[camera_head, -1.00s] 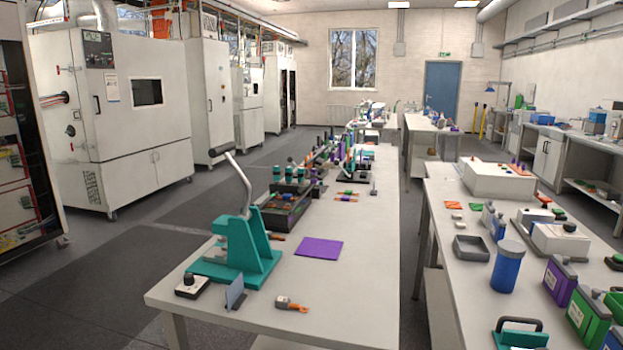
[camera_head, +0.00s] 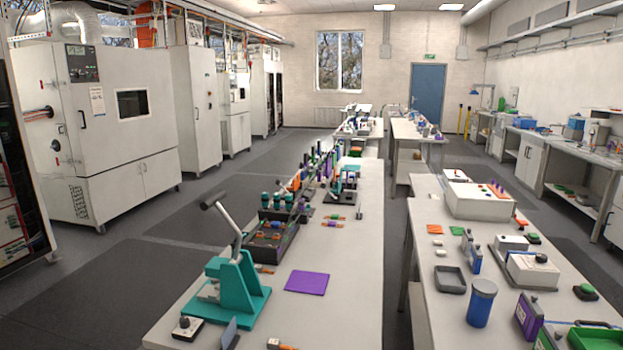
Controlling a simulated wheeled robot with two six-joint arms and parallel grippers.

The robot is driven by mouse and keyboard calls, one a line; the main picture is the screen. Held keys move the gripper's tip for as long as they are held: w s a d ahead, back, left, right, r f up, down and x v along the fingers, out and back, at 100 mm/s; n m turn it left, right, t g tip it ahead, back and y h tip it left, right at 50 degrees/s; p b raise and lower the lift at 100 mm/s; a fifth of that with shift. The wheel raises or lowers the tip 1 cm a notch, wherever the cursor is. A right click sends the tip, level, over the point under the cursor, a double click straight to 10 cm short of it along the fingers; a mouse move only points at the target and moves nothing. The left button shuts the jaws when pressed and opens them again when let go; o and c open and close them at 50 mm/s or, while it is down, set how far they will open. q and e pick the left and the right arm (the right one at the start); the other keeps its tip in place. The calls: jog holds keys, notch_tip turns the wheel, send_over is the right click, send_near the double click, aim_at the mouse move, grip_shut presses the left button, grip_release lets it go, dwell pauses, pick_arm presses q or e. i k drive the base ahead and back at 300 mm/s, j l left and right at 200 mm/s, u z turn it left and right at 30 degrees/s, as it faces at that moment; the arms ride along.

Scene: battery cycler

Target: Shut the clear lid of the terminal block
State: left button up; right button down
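I cannot make out the terminal block or its clear lid among the small items in the head view. A dark open-topped box with several green-topped cylinders and small coloured parts (camera_head: 268,240) stands on the left bench, but I cannot tell whether any clear lid is there. Neither of my grippers shows in the head view.
The left bench (camera_head: 340,285) carries a teal lever press (camera_head: 238,290), a purple mat (camera_head: 307,283) and a small knob box (camera_head: 187,328). The right bench (camera_head: 425,290) holds a blue jar (camera_head: 481,303), a grey tray (camera_head: 449,280) and a white box (camera_head: 476,200). An aisle separates them.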

aim_at(305, 195)
jog(key=i+j+u, duration=0.25)
jog(key=j, duration=0.15)
jog(key=i+j+u, duration=0.25)
jog(key=j, duration=0.15)
jog(key=i+j+u, duration=0.15)
jog(key=j+u, duration=0.25)
jog(key=i+j+u, duration=0.2)
jog(key=u, duration=0.15)
jog(key=i+j+u, duration=0.25)
jog(key=u, duration=0.15)
jog(key=i+j+u, duration=0.1)
jog(key=i+u, duration=0.3)
jog(key=i+j+u, duration=0.15)
jog(key=i, duration=0.55)
jog(key=i+z, duration=0.6)
jog(key=z, duration=0.15)
jog(key=i+z, duration=0.35)
jog(key=i+l+z, duration=0.2)
jog(key=z, duration=0.3)
jog(key=i+z, duration=0.7)
jog(key=z, duration=0.25)
jog(key=i+l+z, duration=0.7)
jog(key=i, duration=0.3)
jog(key=k+j, duration=0.05)
jog(key=j, duration=0.05)
